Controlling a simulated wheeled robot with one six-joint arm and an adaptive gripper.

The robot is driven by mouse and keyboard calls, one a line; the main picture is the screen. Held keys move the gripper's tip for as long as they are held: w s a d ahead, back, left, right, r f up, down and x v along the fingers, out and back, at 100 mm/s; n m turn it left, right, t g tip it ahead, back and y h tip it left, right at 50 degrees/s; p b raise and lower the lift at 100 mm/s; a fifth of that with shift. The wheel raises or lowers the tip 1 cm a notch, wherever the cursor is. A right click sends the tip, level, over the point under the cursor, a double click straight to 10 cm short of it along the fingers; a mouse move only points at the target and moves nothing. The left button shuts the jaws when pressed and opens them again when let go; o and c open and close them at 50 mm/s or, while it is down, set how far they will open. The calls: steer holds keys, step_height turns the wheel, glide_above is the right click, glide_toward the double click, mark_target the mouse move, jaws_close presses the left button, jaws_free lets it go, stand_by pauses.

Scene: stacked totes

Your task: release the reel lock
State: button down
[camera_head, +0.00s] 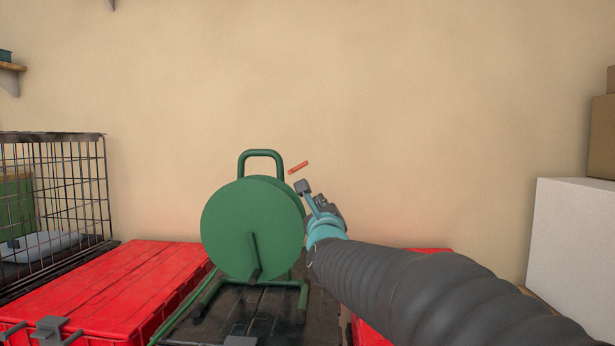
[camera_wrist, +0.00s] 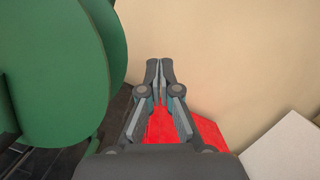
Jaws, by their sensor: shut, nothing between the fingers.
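A green cable reel (camera_head: 245,228) stands upright on a green tube frame with a loop handle (camera_head: 262,153) on top. A crank (camera_head: 254,258) sits on its front face. A short orange bar (camera_head: 298,167), which may be the reel lock, shows just above and right of the reel; its mounting cannot be made out. My gripper (camera_head: 304,188) is shut and empty at the reel's upper right, with its tips just below the orange bar in the picture. In the wrist view the gripper (camera_wrist: 160,66) is right of the green reel (camera_wrist: 58,65), apart from it. No orange bar shows there.
The reel stands on a dark tote lid (camera_head: 215,320). A red-lidded tote (camera_head: 105,290) is at left, with a wire cage (camera_head: 75,190) behind it. Another red lid (camera_wrist: 208,132) lies below my gripper. A white box (camera_head: 572,235) stands at right.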

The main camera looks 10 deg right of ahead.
mark_target(298, 167)
steer(key=shift+w, duration=0.1)
steer(key=w+r+p, duration=0.3)
steer(key=w+r, duration=0.2)
steer(key=w, duration=0.5)
steer(key=shift+a+r, duration=0.25)
steer(key=shift+a, duration=0.1)
steer(key=shift+d+r+n, duration=0.1)
steer(key=shift+n, duration=0.2)
